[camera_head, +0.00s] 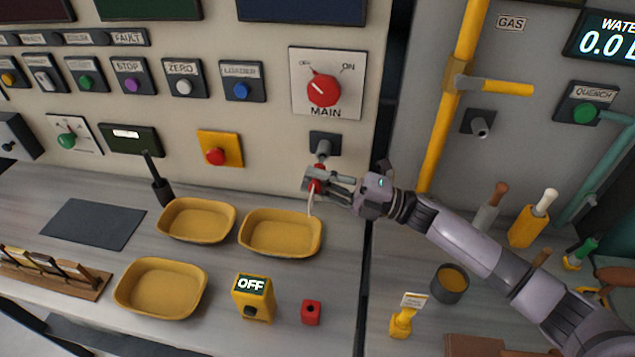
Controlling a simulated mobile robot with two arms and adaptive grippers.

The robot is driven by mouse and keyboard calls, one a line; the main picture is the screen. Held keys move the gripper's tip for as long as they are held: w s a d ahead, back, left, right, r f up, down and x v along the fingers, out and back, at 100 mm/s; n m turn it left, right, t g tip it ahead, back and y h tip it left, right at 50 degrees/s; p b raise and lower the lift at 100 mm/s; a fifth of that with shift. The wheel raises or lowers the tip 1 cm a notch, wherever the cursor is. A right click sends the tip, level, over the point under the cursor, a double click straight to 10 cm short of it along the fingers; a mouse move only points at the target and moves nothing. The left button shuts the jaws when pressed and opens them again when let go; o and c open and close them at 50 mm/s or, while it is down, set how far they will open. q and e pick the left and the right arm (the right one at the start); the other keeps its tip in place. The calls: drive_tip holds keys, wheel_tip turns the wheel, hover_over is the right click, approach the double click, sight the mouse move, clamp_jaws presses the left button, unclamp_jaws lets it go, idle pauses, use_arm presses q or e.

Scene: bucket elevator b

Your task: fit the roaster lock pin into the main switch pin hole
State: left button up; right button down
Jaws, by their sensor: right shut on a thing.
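The main switch (322,91) is a red knob on a white plate, its white mark toward the upper-left label. Below it is a dark square mount (325,142) with a grey stub sticking out; I take this for the pin hole. My right gripper (318,182) is shut on a small red part, apparently the roaster lock pin (317,186), just below the stub. A thin pale strip hangs under it. The fingers cover much of the pin. I cannot tell whether the pin touches the stub. My left gripper is not in view.
Yellow trays (280,233) lie on the counter below. A yellow OFF box (253,298) and a red block (311,312) stand in front. A yellow pipe (450,110) rises right of the switch panel. A red button (215,156) on a yellow plate is left.

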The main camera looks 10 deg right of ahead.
sight(322, 167)
drive_tip(key=shift+w+d+b, duration=0.3)
drive_tip(key=shift+w+b, duration=0.3)
drive_tip(key=shift+w, duration=0.15)
drive_tip(key=shift+w+d+b, duration=0.3)
drive_tip(key=shift+w+b, duration=0.25)
drive_tip(key=shift+w, duration=0.15)
drive_tip(key=shift+w+d+r, duration=0.1)
drive_tip(key=c, duration=1.5)
unclamp_jaws()
drive_tip(key=shift+w, duration=0.1)
drive_tip(key=shift+c, duration=0.2)
